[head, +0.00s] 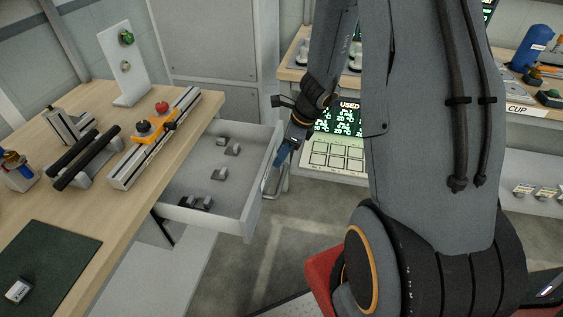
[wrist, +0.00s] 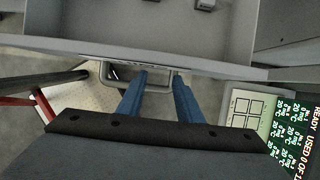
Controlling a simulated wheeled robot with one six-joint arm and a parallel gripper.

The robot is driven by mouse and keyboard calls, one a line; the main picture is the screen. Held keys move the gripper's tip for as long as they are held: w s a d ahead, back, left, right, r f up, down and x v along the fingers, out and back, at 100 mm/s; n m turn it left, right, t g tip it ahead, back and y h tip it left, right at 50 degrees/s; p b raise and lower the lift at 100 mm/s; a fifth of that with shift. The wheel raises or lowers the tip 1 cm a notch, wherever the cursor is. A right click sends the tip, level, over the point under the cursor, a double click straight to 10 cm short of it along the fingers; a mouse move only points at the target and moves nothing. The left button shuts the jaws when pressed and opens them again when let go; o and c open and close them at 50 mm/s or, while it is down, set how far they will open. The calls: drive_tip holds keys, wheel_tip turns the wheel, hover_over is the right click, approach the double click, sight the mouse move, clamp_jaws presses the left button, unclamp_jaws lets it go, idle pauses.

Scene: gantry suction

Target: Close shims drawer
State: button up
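The shims drawer (head: 262,182) is pulled out from under the wooden workbench in the head view. It is a light grey open tray with several small dark and grey metal blocks (head: 219,174) inside. Its front panel (wrist: 150,56) spans the wrist view, with a loop handle (wrist: 108,78) on its outer face. My gripper (head: 281,161) is just outside the front panel at the handle. In the wrist view its two blue fingers (wrist: 160,76) are apart and overlap the right part of the handle. I cannot tell whether they touch it.
The workbench (head: 196,122) carries a rail fixture with an orange clamp (head: 152,131), black rollers and a dark green mat (head: 48,262). A grey cabinet (head: 205,40) stands behind. A lit "USED" panel (head: 340,125) is right of the gripper. Floor (head: 290,225) is open before the drawer.

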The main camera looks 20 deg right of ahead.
drive_tip(key=v, duration=0.6)
drive_tip(key=s+a+r+n+g+h+b, duration=0.2)
drive_tip(key=s+a+n, duration=0.5)
drive_tip(key=n, duration=1.1)
drive_tip(key=shift+s+a+r+n+b, duration=0.15)
drive_tip(key=shift+s+r+n+b, duration=0.45)
drive_tip(key=shift+s, duration=1.1)
drive_tip(key=shift+r+m, duration=0.15)
drive_tip(key=shift+m, duration=0.15)
